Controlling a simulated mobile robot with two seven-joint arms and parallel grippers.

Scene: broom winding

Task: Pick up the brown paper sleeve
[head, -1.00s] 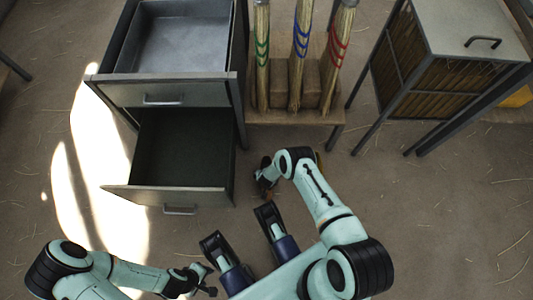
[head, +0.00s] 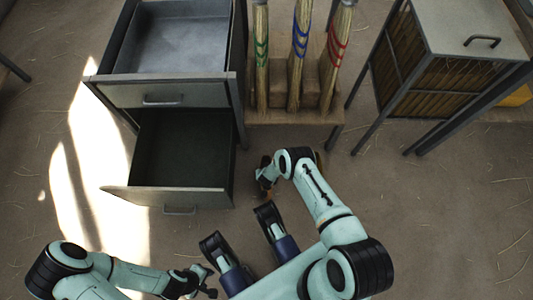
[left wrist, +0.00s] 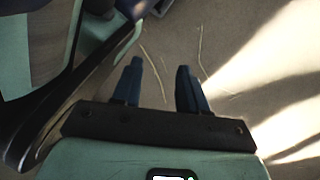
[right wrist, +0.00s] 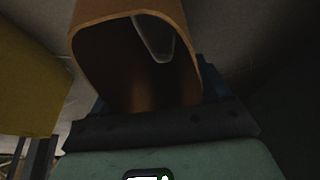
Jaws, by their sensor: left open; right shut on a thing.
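The brown paper sleeve (right wrist: 135,15) fills the upper middle of the right wrist view. It is a brown tube with its open end facing the camera. My right gripper (head: 262,176) is shut on it; one grey finger shows inside the tube, and the other is mostly hidden by the sleeve. In the head view my right arm hides most of the sleeve. My left gripper (head: 210,283) is low in the head view, open and empty; its two fingers show apart over bare floor in the left wrist view (left wrist: 160,85).
A cabinet with two open drawers (head: 165,195) stands at left. A wooden rack (head: 300,116) holds three brooms with green, blue and red bands. A lidded crate on legs (head: 480,35) is at right. A yellow surface (right wrist: 25,85) shows left in the right wrist view.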

